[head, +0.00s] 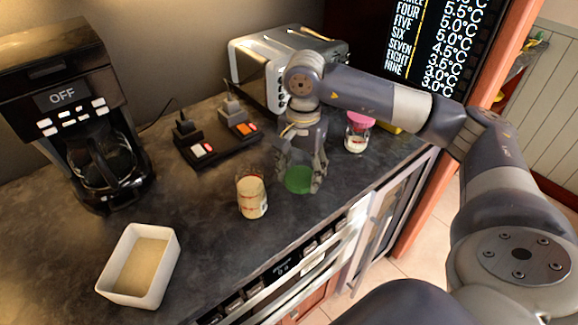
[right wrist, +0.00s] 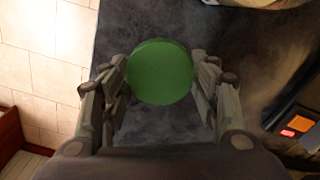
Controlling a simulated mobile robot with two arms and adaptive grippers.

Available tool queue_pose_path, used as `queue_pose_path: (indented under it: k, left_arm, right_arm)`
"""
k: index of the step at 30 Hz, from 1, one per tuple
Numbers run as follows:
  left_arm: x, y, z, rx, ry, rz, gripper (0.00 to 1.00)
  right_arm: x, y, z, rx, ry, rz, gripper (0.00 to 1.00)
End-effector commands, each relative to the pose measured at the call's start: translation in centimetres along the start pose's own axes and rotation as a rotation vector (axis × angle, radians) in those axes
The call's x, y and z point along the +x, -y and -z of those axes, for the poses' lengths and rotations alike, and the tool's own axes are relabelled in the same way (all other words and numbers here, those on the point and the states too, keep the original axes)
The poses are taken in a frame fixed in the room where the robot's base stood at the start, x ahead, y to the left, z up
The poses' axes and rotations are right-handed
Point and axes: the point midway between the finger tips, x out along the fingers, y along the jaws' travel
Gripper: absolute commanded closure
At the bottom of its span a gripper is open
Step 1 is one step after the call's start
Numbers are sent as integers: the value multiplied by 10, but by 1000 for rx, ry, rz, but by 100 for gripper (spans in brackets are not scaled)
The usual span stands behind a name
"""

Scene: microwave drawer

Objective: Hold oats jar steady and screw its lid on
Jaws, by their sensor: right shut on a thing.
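The oats jar (head: 252,196) is a clear glass jar with pale contents and red print. It stands upright and uncovered on the dark counter in the head view. The green lid (head: 299,179) is a round disc to the right of the jar. My right gripper (head: 302,183) is shut on the lid, apart from the jar. In the right wrist view the lid (right wrist: 160,72) sits between the two fingers of the right gripper (right wrist: 160,85). Its height above the counter is hard to tell. My left gripper is not in view.
A white container (head: 172,262) with pale contents stands at the front left. A coffee maker (head: 75,110), a power strip (head: 217,146) and a toaster (head: 262,75) stand behind. A pink-lidded jar (head: 357,133) is right of my gripper. The counter's front edge is close.

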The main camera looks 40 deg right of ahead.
Motion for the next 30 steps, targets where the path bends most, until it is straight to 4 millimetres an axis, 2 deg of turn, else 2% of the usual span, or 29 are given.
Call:
queue_pose_path:
  k: [1, 6, 12, 18, 30]
  left_arm:
    - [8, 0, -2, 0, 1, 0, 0]
    - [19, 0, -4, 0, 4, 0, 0]
    - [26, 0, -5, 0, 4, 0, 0]
    - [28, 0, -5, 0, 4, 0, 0]
    - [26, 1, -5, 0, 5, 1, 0]
  right_arm:
    - [3, -12, -6, -2, -4, -1, 55]
    - [-1, -43, -27, -1, -3, -1, 55]
    - [-6, -66, -44, 0, -2, 0, 55]
    - [-8, -76, -51, 0, -1, -1, 55]
    - [-9, -75, -53, -16, 1, -1, 55]
